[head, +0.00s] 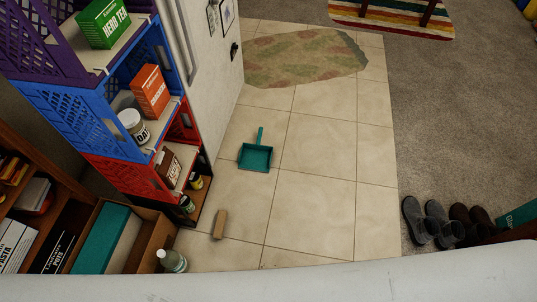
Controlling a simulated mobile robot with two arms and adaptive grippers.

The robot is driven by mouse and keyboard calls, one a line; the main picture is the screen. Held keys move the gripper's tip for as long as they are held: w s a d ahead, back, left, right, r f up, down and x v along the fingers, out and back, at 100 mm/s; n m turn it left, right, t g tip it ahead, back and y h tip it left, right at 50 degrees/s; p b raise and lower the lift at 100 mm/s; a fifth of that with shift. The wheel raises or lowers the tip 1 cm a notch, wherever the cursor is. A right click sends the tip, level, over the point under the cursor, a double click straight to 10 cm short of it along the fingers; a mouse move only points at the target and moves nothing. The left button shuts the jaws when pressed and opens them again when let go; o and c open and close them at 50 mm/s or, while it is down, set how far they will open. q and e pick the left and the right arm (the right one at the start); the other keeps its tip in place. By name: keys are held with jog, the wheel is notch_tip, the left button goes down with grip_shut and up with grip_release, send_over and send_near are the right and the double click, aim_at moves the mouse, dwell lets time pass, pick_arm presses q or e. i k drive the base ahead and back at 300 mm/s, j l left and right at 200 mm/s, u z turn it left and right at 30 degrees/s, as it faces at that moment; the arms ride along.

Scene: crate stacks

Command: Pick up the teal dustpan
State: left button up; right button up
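The teal dustpan (256,157) lies flat on the beige tiled floor, near the middle of the head view. Its short handle points away from me, toward the camouflage-patterned mat. Nothing touches or covers it. Neither of my grippers shows in the head view.
Stacked purple, blue and red crates (62,119) with groceries stand at left, beside a white door (212,80). A small tan block (220,224) and a bottle (172,260) are near the shelf. Shoes (432,222) sit on grey carpet at right. The tiles around the dustpan are clear.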

aim_at(257, 157)
jog(key=i+l+u, duration=0.1)
jog(key=i+l, duration=0.65)
